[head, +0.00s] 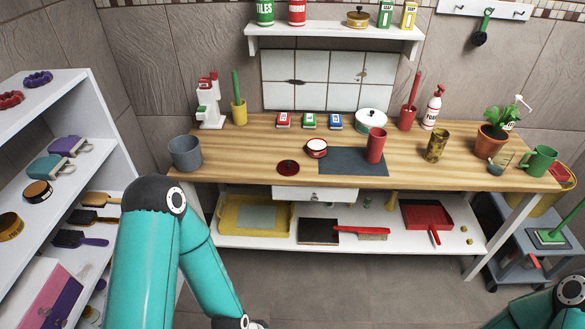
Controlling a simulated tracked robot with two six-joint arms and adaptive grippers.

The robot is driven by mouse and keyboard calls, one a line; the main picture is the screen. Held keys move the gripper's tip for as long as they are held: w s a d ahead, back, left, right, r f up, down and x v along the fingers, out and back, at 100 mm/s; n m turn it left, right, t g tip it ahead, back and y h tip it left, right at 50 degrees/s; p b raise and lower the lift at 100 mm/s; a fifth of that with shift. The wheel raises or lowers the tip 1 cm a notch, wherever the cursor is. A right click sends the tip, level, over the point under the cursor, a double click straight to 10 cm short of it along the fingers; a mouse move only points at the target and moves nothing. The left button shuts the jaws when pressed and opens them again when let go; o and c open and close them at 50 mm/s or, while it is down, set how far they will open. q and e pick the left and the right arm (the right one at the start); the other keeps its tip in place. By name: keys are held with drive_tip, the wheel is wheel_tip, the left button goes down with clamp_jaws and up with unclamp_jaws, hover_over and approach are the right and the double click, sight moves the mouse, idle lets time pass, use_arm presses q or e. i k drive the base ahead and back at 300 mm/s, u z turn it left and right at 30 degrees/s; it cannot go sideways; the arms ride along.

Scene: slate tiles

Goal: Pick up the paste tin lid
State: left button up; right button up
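A flat dark red disc (288,168), which looks like the paste tin lid, lies on the wooden worktop near its front edge. Just behind it and to its right stands a low red tin (316,149) with a pale top, apparently the paste tin. The disc and the tin are apart. My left arm reaches down the lower left, and its gripper is beyond the bottom edge of the picture. Only part of my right arm shows at the bottom right corner, and its gripper is out of view.
A dark grey mat (345,162) with a red cup (376,146) lies right of the disc. A grey pot (185,153) stands at the worktop's left end. The wood (238,160) between pot and disc is clear. A white shelf unit (110,130) stands at left.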

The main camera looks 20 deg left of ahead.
sight(286, 167)
drive_tip(key=z, duration=0.1)
drive_tip(key=i, duration=1)
drive_tip(key=u, duration=0.1)
